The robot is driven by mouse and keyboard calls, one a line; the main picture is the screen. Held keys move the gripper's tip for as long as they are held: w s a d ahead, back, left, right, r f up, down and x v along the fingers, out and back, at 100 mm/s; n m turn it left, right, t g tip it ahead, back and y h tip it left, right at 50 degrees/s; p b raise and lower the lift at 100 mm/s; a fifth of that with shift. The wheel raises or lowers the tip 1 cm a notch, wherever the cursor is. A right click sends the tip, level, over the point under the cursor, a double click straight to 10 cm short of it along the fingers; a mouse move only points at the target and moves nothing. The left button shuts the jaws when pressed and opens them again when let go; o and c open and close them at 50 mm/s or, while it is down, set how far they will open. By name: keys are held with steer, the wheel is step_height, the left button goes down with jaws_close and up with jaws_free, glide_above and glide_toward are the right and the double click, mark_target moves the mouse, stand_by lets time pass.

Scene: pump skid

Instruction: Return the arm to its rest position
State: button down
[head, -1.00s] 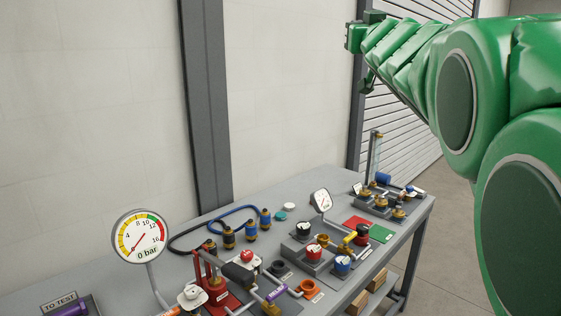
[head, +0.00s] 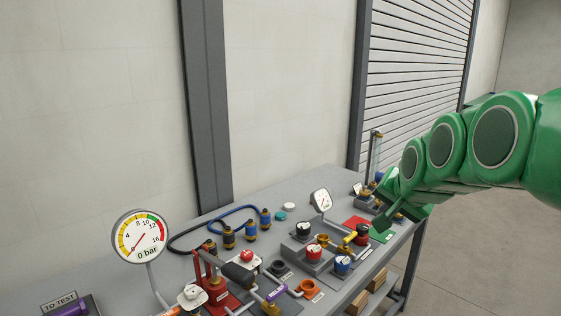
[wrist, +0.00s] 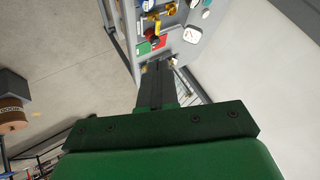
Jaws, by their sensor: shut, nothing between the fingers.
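My arm hides part of the bench's right end.
The grey bench (head: 215,255) carries a pressure gauge (head: 140,236), a red hand pump (head: 215,290), a valve block (head: 312,255) and a blue hose (head: 225,217). A red mat (head: 356,222) lies at the right. Open floor (head: 480,270) is right of the bench.

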steer(key=s+a+f+n+g, duration=0.2)
steer(key=s+f, duration=0.3)
steer(key=s, duration=0.5)
steer(key=s+a+f+n+g, duration=0.2)
steer(key=s+f+g, duration=0.3)
steer(key=s, duration=0.5)
steer(key=s+a+f+n+g, duration=0.2)
steer(key=s+f+n+g, duration=0.1)
steer(key=s+f, duration=0.4)
steer(key=s, duration=0.3)
steer(key=shift+s+a+f, duration=0.15)
steer(key=shift+a+f, duration=0.1)
steer(key=shift+a, duration=0.1)
